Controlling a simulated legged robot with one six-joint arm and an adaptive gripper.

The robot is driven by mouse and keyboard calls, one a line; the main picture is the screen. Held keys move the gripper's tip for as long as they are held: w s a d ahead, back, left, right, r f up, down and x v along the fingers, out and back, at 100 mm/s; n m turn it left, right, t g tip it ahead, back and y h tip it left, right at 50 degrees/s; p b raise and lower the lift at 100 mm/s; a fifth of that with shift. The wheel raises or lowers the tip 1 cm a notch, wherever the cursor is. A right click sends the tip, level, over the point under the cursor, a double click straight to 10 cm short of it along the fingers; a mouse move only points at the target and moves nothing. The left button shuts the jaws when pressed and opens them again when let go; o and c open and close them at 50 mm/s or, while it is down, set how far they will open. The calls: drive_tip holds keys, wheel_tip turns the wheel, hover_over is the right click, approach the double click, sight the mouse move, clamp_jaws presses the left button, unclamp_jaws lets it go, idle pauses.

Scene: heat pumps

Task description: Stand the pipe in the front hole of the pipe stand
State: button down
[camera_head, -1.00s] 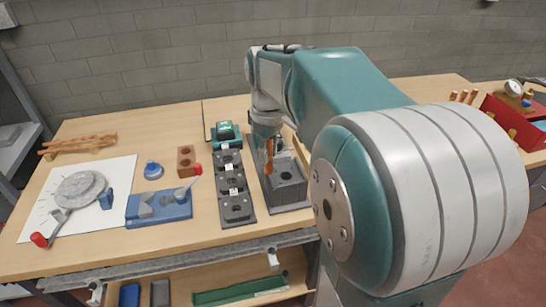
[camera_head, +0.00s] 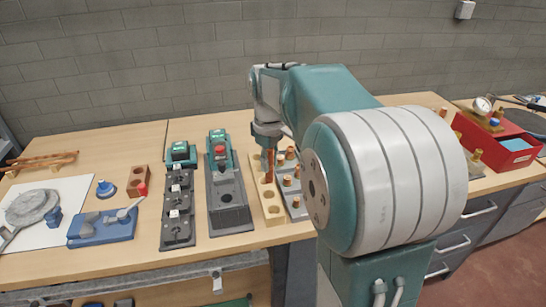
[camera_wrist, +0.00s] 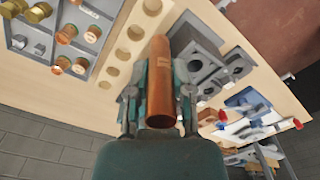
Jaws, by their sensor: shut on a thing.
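My gripper (camera_head: 268,145) is shut on a copper pipe (camera_head: 269,167), which hangs roughly upright below it. In the wrist view the pipe (camera_wrist: 161,85) sits between the two fingers (camera_wrist: 160,105). The pipe stand is a pale wooden block (camera_head: 277,237) with a row of holes; it also shows in the wrist view (camera_wrist: 125,72). Its front hole (camera_head: 273,211) looks empty and lies nearer the bench's front edge than the pipe. The pipe's lower end appears in front of the stand's middle part. I cannot tell its exact height above the stand.
A grey fixture with a red button (camera_head: 219,150) stands just left of the stand. A grey plate with several copper fittings (camera_head: 290,182) stands close on its right. Further right is a red box (camera_head: 515,143). A blue clamp (camera_head: 103,228) lies at left.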

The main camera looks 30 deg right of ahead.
drive_tip(key=shift+d+f, duration=0.1)
drive_tip(key=shift+f, duration=0.2)
drive_tip(key=shift+d+f, duration=0.1)
drive_tip(key=shift+d, duration=0.1)
drive_tip(key=shift+a, duration=0.2)
drive_tip(key=shift+d, duration=0.6)
idle(0.5)
wheel_tip(320, 180, down, 10)
drive_tip(key=shift+r, duration=0.25)
idle(1.7)
